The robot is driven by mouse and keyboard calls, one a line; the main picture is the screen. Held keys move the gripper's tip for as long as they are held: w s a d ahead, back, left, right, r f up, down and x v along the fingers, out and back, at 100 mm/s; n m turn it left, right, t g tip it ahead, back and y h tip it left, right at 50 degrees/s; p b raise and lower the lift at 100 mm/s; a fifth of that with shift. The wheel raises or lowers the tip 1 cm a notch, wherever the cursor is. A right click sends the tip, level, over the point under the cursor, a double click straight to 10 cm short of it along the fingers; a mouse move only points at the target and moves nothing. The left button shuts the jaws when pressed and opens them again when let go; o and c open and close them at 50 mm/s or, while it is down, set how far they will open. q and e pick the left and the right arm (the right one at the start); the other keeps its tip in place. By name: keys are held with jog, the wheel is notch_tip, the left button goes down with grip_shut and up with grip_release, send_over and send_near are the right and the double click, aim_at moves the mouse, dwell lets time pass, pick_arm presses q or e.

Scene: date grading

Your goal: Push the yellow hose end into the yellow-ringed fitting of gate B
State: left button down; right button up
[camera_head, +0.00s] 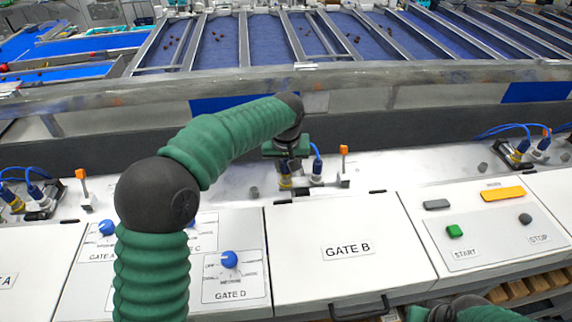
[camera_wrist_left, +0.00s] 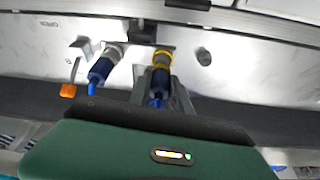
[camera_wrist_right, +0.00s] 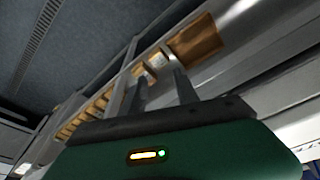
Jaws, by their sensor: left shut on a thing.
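The yellow-ringed fitting (camera_wrist_left: 162,53) of gate B stands on the pale ledge behind the gate B cover (camera_head: 340,262). My left gripper (camera_head: 286,176) is over it, its fingers pointing down. In the left wrist view its fingers are shut on the yellow hose end (camera_wrist_left: 160,77), and blue hose shows between them. The hose end is in line with the fitting and appears to meet it; how deep it sits I cannot tell. My right gripper (camera_wrist_right: 164,88) shows in the right wrist view, fingers apart and nothing between them.
The control panel (camera_head: 480,240) with START and STOP lies to the right. Other hose fittings stand at both ends of the ledge.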

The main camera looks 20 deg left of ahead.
pick_arm(q)
jog(key=shift+f+b, duration=0.45)
jog(key=shift+f, duration=0.25)
dwell(0.3)
jog(key=c, duration=2)
grip_release()
jog(key=o, duration=1.2)
jog(key=shift+o, duration=0.2)
notch_tip(320, 180, up, 10)
jog(key=p, duration=0.8)
jog(key=shift+r, duration=0.1)
